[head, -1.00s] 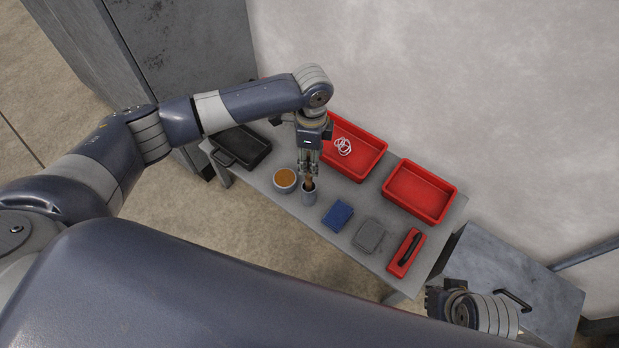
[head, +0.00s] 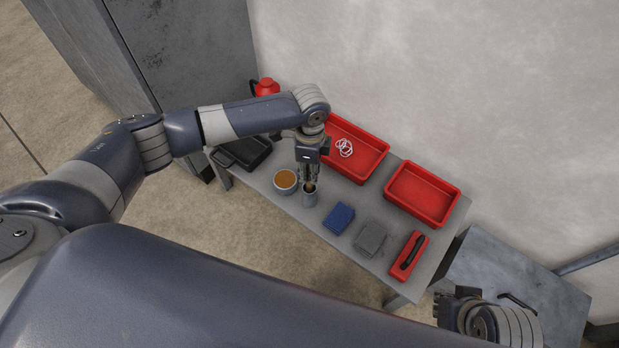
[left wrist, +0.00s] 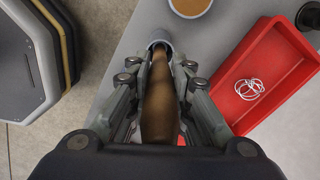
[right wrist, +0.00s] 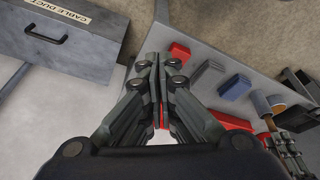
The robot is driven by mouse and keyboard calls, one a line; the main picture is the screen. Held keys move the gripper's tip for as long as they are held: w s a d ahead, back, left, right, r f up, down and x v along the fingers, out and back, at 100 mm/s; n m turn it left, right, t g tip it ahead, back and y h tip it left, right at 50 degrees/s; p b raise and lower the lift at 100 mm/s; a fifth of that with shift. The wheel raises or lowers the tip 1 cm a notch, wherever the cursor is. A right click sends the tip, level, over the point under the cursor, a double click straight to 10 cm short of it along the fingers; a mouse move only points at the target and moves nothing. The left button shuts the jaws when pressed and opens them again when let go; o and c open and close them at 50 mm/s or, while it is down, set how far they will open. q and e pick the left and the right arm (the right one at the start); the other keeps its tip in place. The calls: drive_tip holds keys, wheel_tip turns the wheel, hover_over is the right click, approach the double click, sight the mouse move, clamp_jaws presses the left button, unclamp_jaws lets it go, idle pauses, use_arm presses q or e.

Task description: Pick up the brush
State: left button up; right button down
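The brush (head: 311,188) has a brown handle and stands in a small grey cup (head: 310,198) on the table. Its lower end is hidden inside the cup. My left gripper (head: 310,179) is directly above the cup, with its fingers around the upper handle. In the left wrist view the handle (left wrist: 160,100) runs between the two fingers (left wrist: 165,65), which look closed against its sides. The cup's rim also shows there (left wrist: 159,40). My right gripper (right wrist: 155,62) is shut and empty, off the table's near right end in the head view (head: 445,303).
A grey cabinet (head: 545,285) stands right.

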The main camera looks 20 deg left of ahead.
use_arm(q)
drive_tip(key=shift+r, duration=0.1)
clamp_jaws()
